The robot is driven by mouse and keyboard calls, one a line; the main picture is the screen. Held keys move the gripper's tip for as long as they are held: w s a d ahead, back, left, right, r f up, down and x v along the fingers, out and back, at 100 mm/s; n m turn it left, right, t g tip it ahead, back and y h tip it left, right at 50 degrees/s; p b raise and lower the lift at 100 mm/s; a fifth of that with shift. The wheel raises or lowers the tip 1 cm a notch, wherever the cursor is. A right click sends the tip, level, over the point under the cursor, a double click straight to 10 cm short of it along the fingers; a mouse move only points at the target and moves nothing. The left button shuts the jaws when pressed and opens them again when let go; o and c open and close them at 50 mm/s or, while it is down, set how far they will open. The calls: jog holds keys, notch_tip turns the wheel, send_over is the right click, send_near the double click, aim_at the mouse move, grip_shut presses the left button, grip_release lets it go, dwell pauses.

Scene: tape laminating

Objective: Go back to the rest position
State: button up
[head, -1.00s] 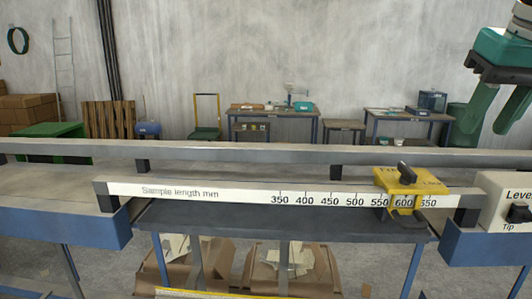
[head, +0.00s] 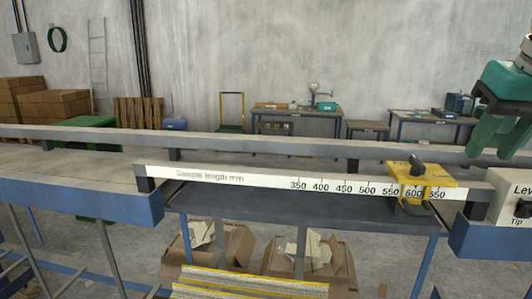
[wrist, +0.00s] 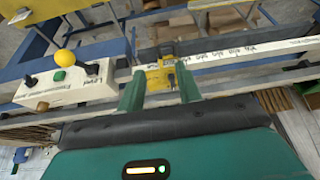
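My gripper (head: 500,140) hangs at the right edge of the head view, with green fingers pointing down. In the wrist view its two fingers (wrist: 159,72) stand apart with nothing held between them. The yellow slider (head: 428,180) with a dark knob sits on the white sample length scale (head: 250,178), near the 600 mark. In the wrist view the slider (wrist: 160,76) shows beyond the fingers, clear of them. Part of my gripper is cut off by the head view's edge.
A white control box (wrist: 75,83) with a yellow ball knob and a green button sits beside the scale. A grey rail (head: 250,145) runs behind it. Cardboard boxes (head: 215,255) stand on the floor below. Benches (head: 298,113) line the back wall.

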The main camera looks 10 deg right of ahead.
jog(key=a+f+n, duration=0.1)
jog(key=a+f, duration=0.5)
jog(key=f, duration=0.5)
jog(key=a+f, duration=0.7)
jog(key=f, duration=0.4)
jog(key=s+a+f+n+t, duration=0.1)
jog(key=a+f, duration=0.6)
jog(key=f, duration=0.4)
jog(key=shift+f+n+y, duration=0.15)
jog(key=shift+n+y, duration=0.15)
jog(key=shift+y, duration=0.1)
